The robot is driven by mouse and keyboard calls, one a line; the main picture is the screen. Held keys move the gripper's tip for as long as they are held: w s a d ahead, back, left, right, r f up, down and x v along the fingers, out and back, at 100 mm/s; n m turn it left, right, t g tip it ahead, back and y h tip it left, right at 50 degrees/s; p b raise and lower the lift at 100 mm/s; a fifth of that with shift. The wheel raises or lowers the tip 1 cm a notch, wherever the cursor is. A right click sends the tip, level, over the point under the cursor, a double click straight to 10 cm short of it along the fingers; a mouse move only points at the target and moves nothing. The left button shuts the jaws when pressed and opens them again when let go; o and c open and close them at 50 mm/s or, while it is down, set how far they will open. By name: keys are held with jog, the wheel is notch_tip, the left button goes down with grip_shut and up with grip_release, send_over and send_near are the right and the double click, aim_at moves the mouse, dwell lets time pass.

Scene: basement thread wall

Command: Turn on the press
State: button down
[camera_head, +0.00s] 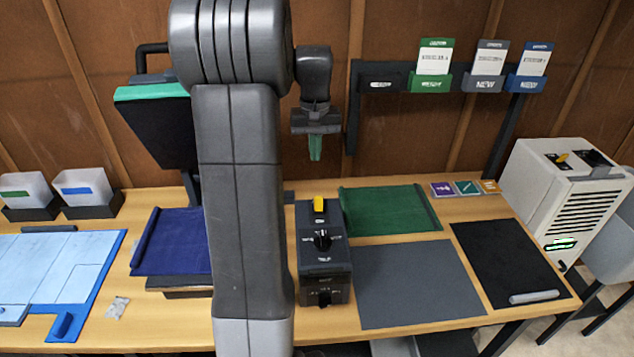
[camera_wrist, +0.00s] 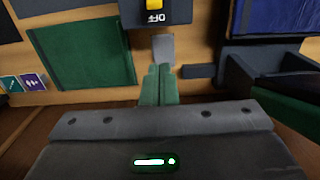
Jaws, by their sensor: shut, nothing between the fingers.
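The press (camera_head: 155,120) stands open at the left, with a dark raised upper plate edged in teal; my arm hides part of it. A blue pad (camera_head: 172,240) lies at its base. A dark control box (camera_head: 323,262) stands right of my arm, with a yellow switch (camera_head: 319,205), a black dial (camera_head: 322,240) and a lower front knob. In the wrist view the yellow switch (camera_wrist: 155,4) is cut by the top edge, beside an upside-down label that seems to read OFF. My gripper (camera_head: 315,150) is shut and empty, green fingers pointing down, above and behind the box, apart from the switch.
A green mat (camera_head: 390,210), a grey mat (camera_head: 415,285) and a black mat (camera_head: 510,265) lie to the right. A card rack (camera_head: 395,80) stands behind. A white machine (camera_head: 565,185) is far right. A blue board (camera_head: 50,270) is left. Space above the box is free.

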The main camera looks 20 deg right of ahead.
aim_at(318, 204)
jog(key=shift+s+a+f+p, duration=0.15)
jog(key=shift+s+f+p, duration=0.4)
jog(key=shift+f, duration=0.9)
jog(key=shift+s+a+f+p, duration=0.1)
jog(key=shift+s+f+p, duration=0.15)
jog(key=shift+s+f, duration=0.85)
jog(key=shift+s+a+f+p, duration=0.15)
jog(key=shift+s+f+p, duration=0.2)
jog(key=shift+f, duration=1.45)
jog(key=shift+t+b, duration=0.3)
jog(key=shift+b, duration=0.2)
